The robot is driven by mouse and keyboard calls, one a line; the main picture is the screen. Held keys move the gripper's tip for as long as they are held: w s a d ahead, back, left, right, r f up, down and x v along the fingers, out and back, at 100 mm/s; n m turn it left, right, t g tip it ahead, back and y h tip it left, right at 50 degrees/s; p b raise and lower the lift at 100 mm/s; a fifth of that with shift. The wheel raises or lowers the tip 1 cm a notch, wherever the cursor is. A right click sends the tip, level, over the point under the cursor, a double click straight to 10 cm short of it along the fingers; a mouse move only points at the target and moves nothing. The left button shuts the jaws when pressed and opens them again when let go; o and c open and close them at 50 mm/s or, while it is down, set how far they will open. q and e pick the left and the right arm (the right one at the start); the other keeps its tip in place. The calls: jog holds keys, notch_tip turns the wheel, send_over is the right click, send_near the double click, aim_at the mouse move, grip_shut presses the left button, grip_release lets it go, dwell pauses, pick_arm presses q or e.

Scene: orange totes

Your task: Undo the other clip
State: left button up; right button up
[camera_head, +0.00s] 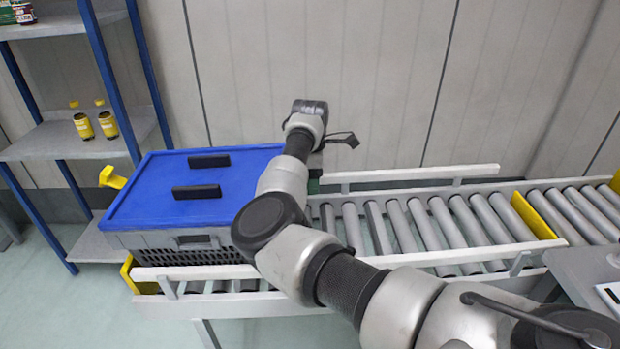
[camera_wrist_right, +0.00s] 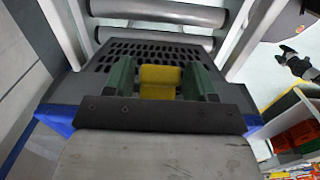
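A grey crate (camera_head: 170,240) with a blue lid (camera_head: 230,180) stands on the roller conveyor. A yellow clip (camera_head: 112,177) sticks out from the crate's left side, swung away from the lid. A second yellow clip (camera_wrist_right: 160,82) shows in the right wrist view against the crate's perforated grey wall (camera_wrist_right: 125,48). My right arm reaches across the crate's right end, and its gripper (camera_wrist_right: 160,78) has its green fingers apart, one on each side of this clip. I see small gaps; firm contact is not visible. In the head view this gripper is mostly hidden behind the arm. My left gripper is out of view.
The conveyor rollers (camera_head: 440,222) run free to the right, with white side rails and a yellow divider (camera_head: 533,215). A blue-framed shelf (camera_head: 80,140) with bottles stands at the left. A wall rises close behind the conveyor.

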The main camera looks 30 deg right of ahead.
jog(key=c, duration=0.6)
jog(key=shift+c, duration=0.2)
